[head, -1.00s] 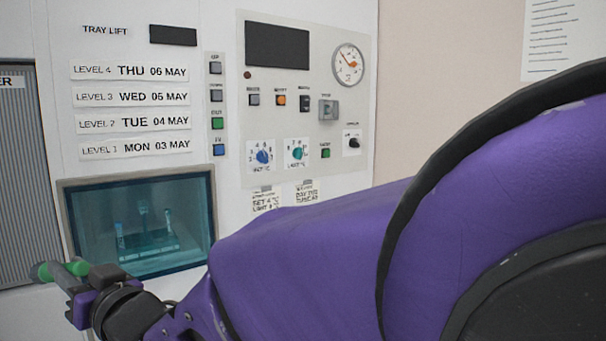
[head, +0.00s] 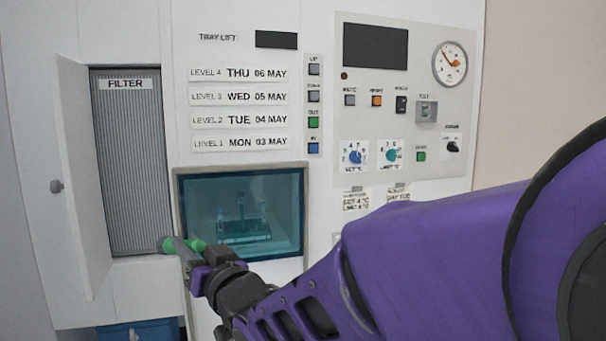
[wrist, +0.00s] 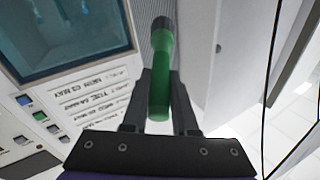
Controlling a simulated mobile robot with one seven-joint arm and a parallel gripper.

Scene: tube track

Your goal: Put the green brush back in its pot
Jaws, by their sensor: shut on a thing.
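The green brush (wrist: 160,75) is held between the fingers of my gripper (wrist: 159,108) in the wrist view. Its green handle points away from the gripper and ends in a dark grey tip. In the head view my gripper (head: 190,256) is at the lower left, shut on the brush, and the green of the brush (head: 198,245) shows at the fingers. The brush is in the air in front of the machine, near the lower edge of the filter opening. I see no pot in either view.
A filter panel (head: 128,180) sits in an opening with its white door (head: 82,175) swung open at left. A tray window (head: 243,252) and a control panel (head: 452,120) are to the right. A blue box (head: 142,331) shows below the filter opening.

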